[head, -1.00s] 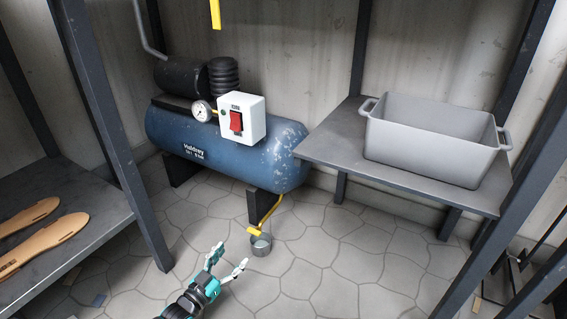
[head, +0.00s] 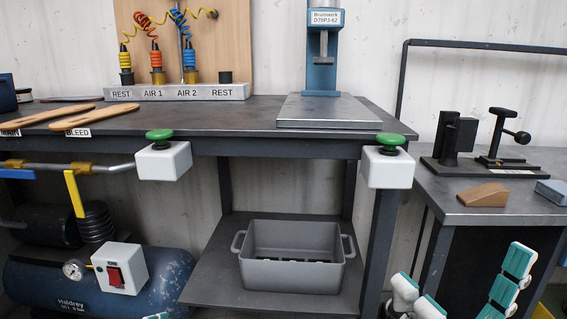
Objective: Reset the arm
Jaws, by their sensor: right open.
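My right gripper (head: 459,268) shows at the bottom right of the head view. Its two white and teal fingers are spread wide with nothing between them, and its base is cut off by the lower edge. My left gripper cannot be made out.
A grey tub (head: 292,273) stands on the lower shelf (head: 212,285). Green-topped buttons (head: 159,135) and (head: 390,142) sit along the front of the workbench (head: 235,122), below a press (head: 322,62). The blue compressor (head: 165,276) is low left; a brown wedge (head: 482,196) lies on the right bench.

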